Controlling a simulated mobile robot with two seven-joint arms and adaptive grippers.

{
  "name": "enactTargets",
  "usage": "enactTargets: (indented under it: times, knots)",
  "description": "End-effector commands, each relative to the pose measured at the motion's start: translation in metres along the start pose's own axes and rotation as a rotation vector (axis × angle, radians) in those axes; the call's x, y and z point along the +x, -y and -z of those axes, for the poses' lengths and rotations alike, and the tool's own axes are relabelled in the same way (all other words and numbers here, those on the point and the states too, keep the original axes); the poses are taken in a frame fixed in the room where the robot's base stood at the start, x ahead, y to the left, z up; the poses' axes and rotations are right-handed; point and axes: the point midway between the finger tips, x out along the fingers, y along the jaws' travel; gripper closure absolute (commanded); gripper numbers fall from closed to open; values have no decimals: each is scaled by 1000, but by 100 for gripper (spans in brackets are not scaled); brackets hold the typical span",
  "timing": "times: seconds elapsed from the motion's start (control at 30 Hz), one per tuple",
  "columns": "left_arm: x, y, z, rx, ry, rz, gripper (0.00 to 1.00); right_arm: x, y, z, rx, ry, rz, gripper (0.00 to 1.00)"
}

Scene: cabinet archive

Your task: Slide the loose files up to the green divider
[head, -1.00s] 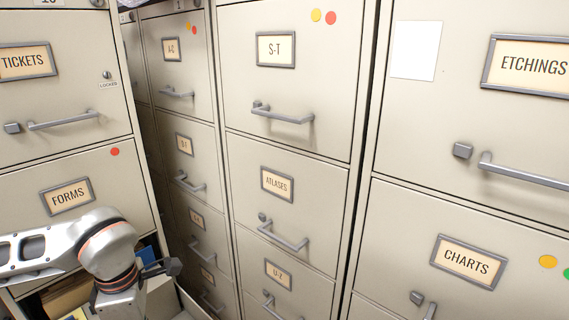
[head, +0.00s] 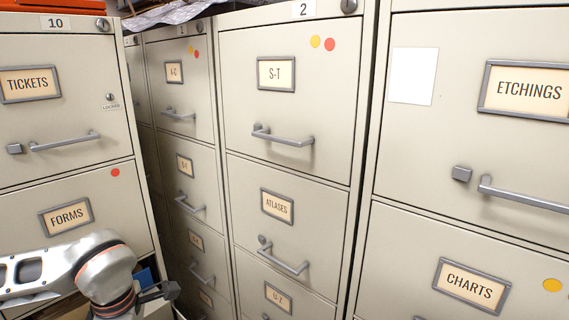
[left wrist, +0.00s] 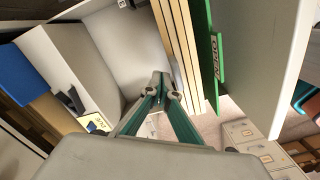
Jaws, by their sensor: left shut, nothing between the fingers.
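In the left wrist view, several thin tan files (left wrist: 179,50) stand upright close together, right of my left gripper. The green divider (left wrist: 205,35) stands just beyond them, with a label on its face. My left gripper (left wrist: 162,90) is shut and empty, its tips beside the near side of the tan files; whether they touch cannot be told. My right gripper is not in view.
A pale drawer wall (left wrist: 256,50) stands beyond the divider. A blue folder (left wrist: 24,76) and brown files lie at the left. Between them and my gripper is a grey, mostly bare space. Closed cabinets, such as the one labelled S-T (head: 290,105), fill the head view.

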Motion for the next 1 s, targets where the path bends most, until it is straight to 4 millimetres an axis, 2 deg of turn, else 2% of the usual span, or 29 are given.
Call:
enactTargets:
  times: [0.37,0.63,1.0]
  knots:
    - [0,2,-1,1,0,0,100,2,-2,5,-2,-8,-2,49]
    - [0,9,-6,2,0,0,100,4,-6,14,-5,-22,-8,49]
    - [0,20,-11,1,0,0,100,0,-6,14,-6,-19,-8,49]
